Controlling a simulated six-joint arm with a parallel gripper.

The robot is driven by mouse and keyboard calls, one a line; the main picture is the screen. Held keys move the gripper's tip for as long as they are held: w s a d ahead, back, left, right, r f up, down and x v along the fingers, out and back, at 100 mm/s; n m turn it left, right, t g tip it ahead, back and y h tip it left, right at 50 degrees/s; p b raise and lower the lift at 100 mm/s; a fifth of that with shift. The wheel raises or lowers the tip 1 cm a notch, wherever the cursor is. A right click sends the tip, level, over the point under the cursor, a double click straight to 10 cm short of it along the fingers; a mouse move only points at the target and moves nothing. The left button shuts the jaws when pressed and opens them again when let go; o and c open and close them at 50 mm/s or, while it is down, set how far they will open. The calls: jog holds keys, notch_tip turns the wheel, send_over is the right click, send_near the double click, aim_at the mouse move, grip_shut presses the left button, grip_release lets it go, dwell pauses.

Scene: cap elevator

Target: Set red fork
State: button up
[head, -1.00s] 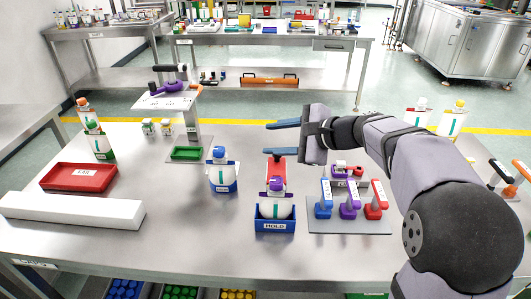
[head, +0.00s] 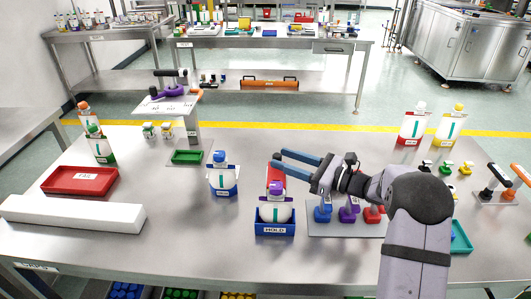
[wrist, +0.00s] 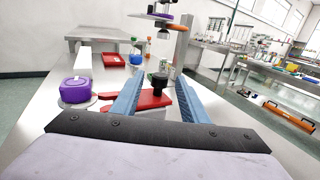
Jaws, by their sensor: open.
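A red flat piece, likely the red fork (head: 275,175), stands behind the purple-capped bottle (head: 275,212) in the head view, partly hidden by it and by my gripper. In the wrist view the red fork (wrist: 153,101) lies ahead, with a black knob (wrist: 159,80) above it. My gripper (head: 279,159) has its two blue fingers apart and empty, pointing left at the red piece. In the wrist view my gripper (wrist: 160,78) has one finger on each side of the black knob. I cannot tell whether the fingers touch it.
The purple-capped bottle sits in the blue HOLD bin (head: 275,230), close in front of my gripper. A grey plate (head: 318,231) with blue, purple and red handles lies to the right. A blue-capped bottle (head: 222,178) and a red tray (head: 80,180) are left. The table's front middle is clear.

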jog(key=p+x, duration=0.1)
jog(key=x, duration=0.6)
